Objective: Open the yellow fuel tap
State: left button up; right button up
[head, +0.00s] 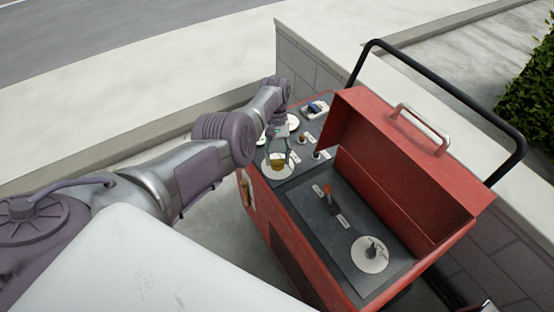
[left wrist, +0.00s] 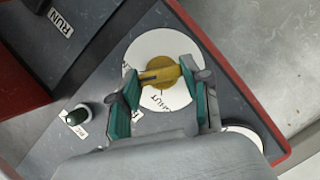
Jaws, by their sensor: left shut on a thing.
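The yellow fuel tap (left wrist: 158,75) sits on a white round plate (left wrist: 135,56) in the left wrist view, with the word SHUT partly visible on the plate. The tap also shows in the head view (head: 277,163), at the left part of the grey panel. My left gripper (left wrist: 163,80) is over the tap, with a green-padded finger on each side, and is shut on it. In the head view the left gripper (head: 278,148) comes down on the tap from above. Part of the plate is hidden by the fingers. My right gripper is in neither view.
The red machine (head: 366,296) has its red lid (head: 395,170) standing open at the right. A red-topped lever (head: 328,192) and a dark knob (head: 372,251) stand on the lower panel. A small knob (left wrist: 78,115) is near the gripper. A black rail (head: 440,85) rises behind.

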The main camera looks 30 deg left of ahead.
pick_arm(q)
jog(key=shift+m+y+b, duration=0.5)
jog(key=shift+m+y, duration=0.1)
jog(key=shift+m, duration=1)
jog(key=o, duration=1.2)
jog(key=shift+d, duration=0.1)
jog(key=shift+c, duration=0.2)
